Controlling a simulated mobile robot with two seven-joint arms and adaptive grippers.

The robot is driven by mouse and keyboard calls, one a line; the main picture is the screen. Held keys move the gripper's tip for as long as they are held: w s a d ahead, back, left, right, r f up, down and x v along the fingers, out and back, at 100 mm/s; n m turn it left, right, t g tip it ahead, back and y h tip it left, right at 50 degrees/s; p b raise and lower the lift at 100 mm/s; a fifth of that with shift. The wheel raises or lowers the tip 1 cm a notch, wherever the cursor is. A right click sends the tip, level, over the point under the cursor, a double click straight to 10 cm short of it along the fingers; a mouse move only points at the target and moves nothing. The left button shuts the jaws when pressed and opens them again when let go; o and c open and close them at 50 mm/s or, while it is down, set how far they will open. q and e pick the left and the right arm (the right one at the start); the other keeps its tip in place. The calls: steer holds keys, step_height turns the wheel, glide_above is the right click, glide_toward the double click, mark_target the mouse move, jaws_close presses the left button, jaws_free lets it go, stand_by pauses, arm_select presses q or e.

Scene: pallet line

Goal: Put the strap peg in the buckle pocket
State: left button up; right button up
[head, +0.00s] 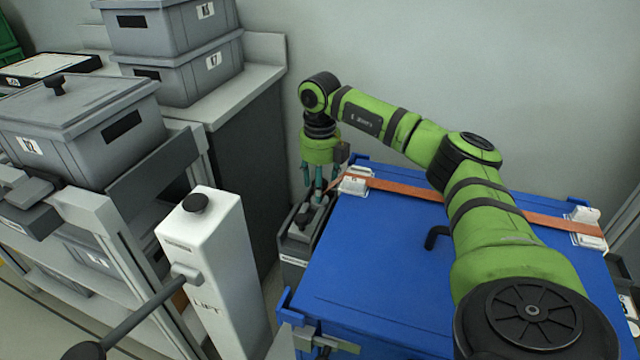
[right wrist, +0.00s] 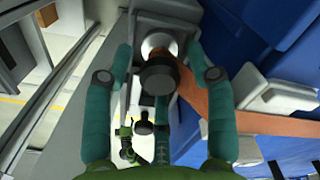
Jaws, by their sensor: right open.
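My right gripper (head: 318,190) is open, its teal fingers pointing down above a grey holder (head: 293,247) at the left edge of the blue lid. In the right wrist view, the black-headed strap peg (right wrist: 158,76) is between the spread fingers of the right gripper (right wrist: 160,100), with a bright round collar behind it. The orange strap (head: 405,188) runs to the peg; it also shows in the right wrist view (right wrist: 225,115). A white buckle (head: 355,181) sits on the lid right of the gripper. I cannot tell how the peg is seated. My left gripper is not in view.
The blue lid (head: 360,270) has a black handle (head: 436,237) and a second white buckle (head: 585,226) at right. A white LIFT post (head: 205,265) with a lever stands at front left. Grey bins (head: 80,125) fill the shelves at left.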

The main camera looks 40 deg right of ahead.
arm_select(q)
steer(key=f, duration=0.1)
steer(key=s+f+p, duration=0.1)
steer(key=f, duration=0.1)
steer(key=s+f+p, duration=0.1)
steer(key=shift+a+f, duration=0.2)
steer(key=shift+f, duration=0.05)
arm_select(e)
step_height(320, 180, up, 12)
steer(key=shift+f, duration=0.15)
